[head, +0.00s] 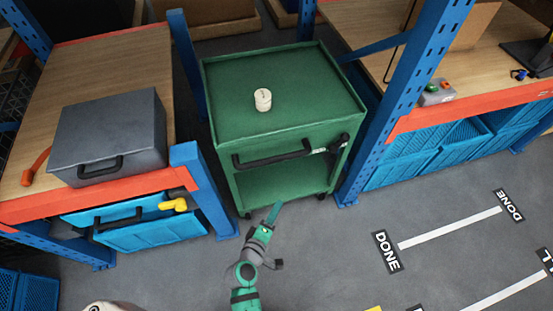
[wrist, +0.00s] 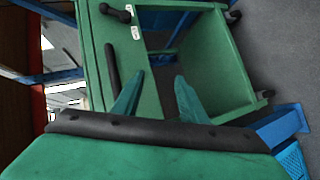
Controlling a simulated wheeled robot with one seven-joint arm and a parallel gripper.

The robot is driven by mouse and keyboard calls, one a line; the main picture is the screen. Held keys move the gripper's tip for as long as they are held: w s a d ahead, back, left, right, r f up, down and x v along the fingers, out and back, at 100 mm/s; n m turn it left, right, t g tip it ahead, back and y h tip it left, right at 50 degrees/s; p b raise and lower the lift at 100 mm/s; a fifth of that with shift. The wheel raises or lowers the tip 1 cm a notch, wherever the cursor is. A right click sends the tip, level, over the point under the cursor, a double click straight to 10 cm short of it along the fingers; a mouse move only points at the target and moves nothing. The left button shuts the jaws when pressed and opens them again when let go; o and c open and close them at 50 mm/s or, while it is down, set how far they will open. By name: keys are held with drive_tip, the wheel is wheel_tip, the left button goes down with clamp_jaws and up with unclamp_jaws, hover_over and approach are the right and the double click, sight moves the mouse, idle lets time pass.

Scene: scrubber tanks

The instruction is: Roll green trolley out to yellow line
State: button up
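The green trolley (head: 300,115) stands in the bay between two blue-posted racks, with a flat rimmed top and an open lower shelf. A black bar handle (head: 272,156) runs along its front, with a black lever (head: 339,143) at the right. A cream round tub (head: 262,100) sits on its top. My gripper (head: 274,212) is low in front of the trolley, below the handle. In the wrist view its two green fingers (wrist: 157,92) are apart with nothing held between them, and the trolley (wrist: 205,62) and handle (wrist: 112,66) appear beyond. Only a small yellow patch (head: 374,309) shows at the bottom edge; whether it is the line is unclear.
Rack posts (head: 187,70) (head: 405,95) stand close on both sides of the trolley. A grey case (head: 112,135) is on the left shelf; blue crates (head: 140,232) with a yellow handle piece sit below. Grey floor in front is clear, with white lines (head: 450,228) and DONE labels (head: 387,252) at right.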

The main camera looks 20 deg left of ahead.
sight(275, 162)
drive_tip(key=w+a+r+n+t+h, duration=0.2)
drive_tip(key=w+a+r+t, duration=0.1)
drive_tip(key=w+a+r, duration=0.45)
drive_tip(key=w, duration=0.3)
drive_tip(key=w+d+f, duration=0.1)
drive_tip(key=w, duration=0.2)
drive_tip(key=w+d, duration=0.1)
drive_tip(key=w, duration=0.2)
drive_tip(key=shift+w+f, duration=0.3)
drive_tip(key=shift+w, duration=0.1)
drive_tip(key=shift+c, duration=0.6)
clamp_jaws()
